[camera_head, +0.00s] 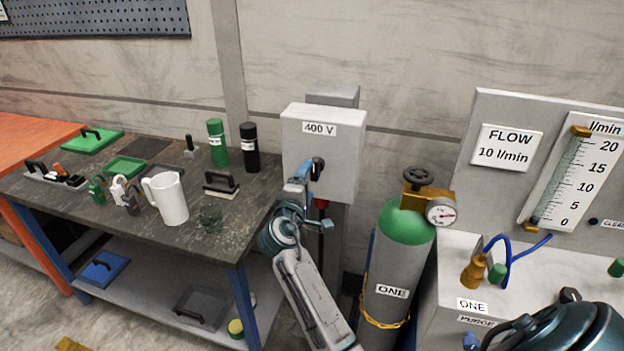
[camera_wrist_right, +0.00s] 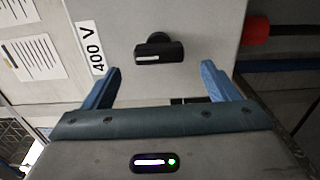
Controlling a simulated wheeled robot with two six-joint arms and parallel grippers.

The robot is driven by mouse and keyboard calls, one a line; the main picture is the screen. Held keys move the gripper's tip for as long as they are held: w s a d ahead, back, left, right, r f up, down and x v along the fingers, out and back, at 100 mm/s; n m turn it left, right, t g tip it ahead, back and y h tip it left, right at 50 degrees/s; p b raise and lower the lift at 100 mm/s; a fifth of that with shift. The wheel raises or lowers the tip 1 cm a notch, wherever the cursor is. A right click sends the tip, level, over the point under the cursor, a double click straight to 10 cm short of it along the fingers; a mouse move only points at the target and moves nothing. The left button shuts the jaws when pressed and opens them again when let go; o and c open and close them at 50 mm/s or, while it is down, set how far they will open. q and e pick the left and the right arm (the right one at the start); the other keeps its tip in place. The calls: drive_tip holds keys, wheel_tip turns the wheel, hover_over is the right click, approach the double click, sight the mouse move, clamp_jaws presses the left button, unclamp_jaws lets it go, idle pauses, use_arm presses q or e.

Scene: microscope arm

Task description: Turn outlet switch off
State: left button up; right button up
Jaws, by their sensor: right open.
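The outlet box (camera_head: 340,145) is a light grey cabinet labelled 400 V, mounted on a grey post against the wall. Its black rotary switch (camera_head: 318,167) sits on the front face, partly behind my right gripper in the head view. In the right wrist view the switch (camera_wrist_right: 158,50) is a black knob with a white mark, its handle lying lengthwise across that picture. My right gripper (camera_head: 303,178) is open in front of the box. Its two blue fingers (camera_wrist_right: 160,85) stand either side of the switch's line, short of it, with nothing between them. My left gripper is not in view.
A red plug (camera_head: 322,204) hangs under the box. A workbench (camera_head: 100,215) with a white jug (camera_head: 167,198) and bottles stands left. A green-topped gas cylinder (camera_head: 405,225) with a gauge stands close on the right, beside a flow panel (camera_head: 470,170).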

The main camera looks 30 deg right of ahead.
drive_tip(key=shift+b+v, duration=0.45)
drive_tip(key=shift+v, duration=1.6)
